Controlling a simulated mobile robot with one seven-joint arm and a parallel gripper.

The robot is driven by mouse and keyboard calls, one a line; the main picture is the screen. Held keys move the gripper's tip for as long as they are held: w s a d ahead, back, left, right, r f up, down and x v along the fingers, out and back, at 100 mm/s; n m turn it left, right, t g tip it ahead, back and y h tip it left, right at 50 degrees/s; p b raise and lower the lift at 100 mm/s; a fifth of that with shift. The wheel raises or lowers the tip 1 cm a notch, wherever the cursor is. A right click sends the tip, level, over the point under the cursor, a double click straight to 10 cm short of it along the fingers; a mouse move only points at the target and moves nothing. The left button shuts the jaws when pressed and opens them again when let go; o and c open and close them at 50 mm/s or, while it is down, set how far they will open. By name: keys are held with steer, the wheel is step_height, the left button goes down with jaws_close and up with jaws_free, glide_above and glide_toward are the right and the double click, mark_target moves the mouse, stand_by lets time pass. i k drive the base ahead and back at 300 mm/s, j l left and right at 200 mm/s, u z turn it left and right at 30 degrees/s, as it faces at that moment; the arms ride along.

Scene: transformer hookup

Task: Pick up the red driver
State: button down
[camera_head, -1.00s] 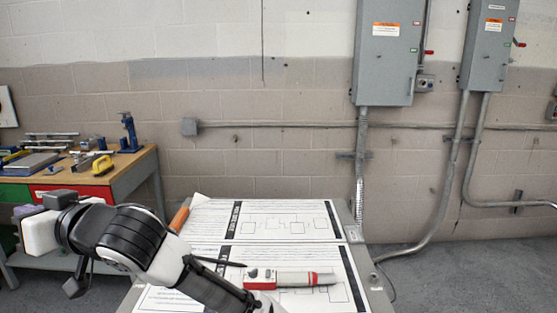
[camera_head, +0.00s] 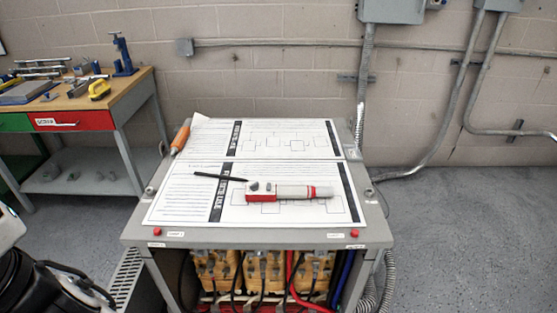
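A red and light-grey hand tool (camera_head: 290,191) lies flat on the printed sheets on top of the grey transformer cabinet. Its red block end points left and a red band circles it near the right end. A thin black rod (camera_head: 219,176) lies at its left end; I cannot tell whether they are joined. An orange-handled tool (camera_head: 181,138) lies at the left edge of the sheets. I cannot tell for sure which one is the red driver. Part of my arm shows at the lower left, well away from the tools. My gripper is not in view.
The cabinet top (camera_head: 135,231) has small red knobs along its front edge, with yellow coils (camera_head: 258,268) and cables in the open front below. A workbench (camera_head: 130,92) with tools stands at the left. The floor at right is clear.

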mark_target(277, 191)
steer(key=u, duration=0.35)
steer(key=l+u, duration=0.35)
steer(key=u, duration=0.15)
steer(key=l+u, duration=0.3)
steer(key=u, duration=0.2)
steer(key=l+u, duration=0.15)
steer(key=l, duration=0.2)
steer(key=k+l+u, duration=0.15)
steer(key=l, duration=0.15)
steer(key=k+l+u, duration=0.1)
steer(key=l, duration=0.2)
steer(key=k+l, duration=0.1)
steer(key=l, duration=0.25)
steer(key=k+l, duration=0.1)
steer(key=l, duration=0.25)
steer(key=k+l+u, duration=0.1)
steer(key=l, duration=0.2)
steer(key=k+l, duration=0.15)
steer(key=l, duration=0.2)
steer(key=i, duration=0.45)
